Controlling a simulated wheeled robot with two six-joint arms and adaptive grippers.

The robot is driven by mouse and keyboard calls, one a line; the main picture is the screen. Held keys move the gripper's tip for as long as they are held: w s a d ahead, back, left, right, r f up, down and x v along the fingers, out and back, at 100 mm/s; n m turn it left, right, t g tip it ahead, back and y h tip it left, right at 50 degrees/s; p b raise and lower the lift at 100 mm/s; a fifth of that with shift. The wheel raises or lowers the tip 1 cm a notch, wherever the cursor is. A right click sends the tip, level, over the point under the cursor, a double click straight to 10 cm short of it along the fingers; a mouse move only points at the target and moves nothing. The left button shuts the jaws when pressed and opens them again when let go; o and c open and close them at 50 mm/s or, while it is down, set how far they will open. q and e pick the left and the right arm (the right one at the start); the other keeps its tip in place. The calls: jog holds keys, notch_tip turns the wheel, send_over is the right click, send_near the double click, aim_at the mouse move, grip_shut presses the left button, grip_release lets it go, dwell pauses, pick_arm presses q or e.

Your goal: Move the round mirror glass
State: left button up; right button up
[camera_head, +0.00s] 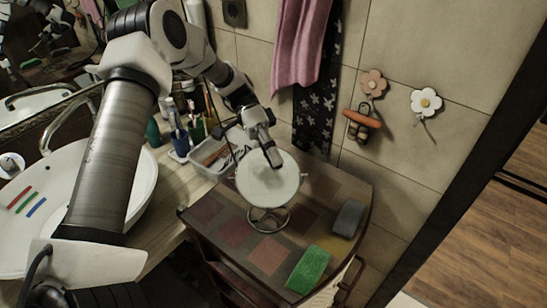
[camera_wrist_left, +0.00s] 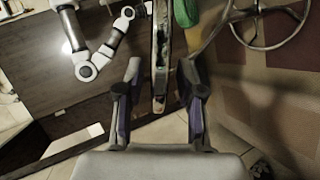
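The round mirror glass (camera_head: 268,182) is pale and upright on its wire stand (camera_head: 269,218), which rests on a small checkered cabinet. My left gripper (camera_head: 268,150) is at the top rim of the glass, coming from behind and above. In the left wrist view the glass (camera_wrist_left: 160,55) shows edge-on between the two fingers of my left gripper (camera_wrist_left: 162,90). The fingers are apart, with a gap on both sides of the glass. The stand's ring base (camera_wrist_left: 272,25) shows at the upper right there. My right gripper is not in view.
A green sponge (camera_head: 309,270) and a grey block (camera_head: 348,218) lie on the checkered cabinet top (camera_head: 225,213) to the right of the stand. A grey bin (camera_head: 208,160) and cups (camera_head: 180,143) stand behind. A sink (camera_head: 140,190) is at left; a tiled wall is behind.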

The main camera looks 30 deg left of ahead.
pick_arm(q)
jog(key=shift+r, duration=0.1)
jog(key=v, duration=0.7)
jog(key=shift+a, duration=0.25)
jog(key=shift+w, duration=0.15)
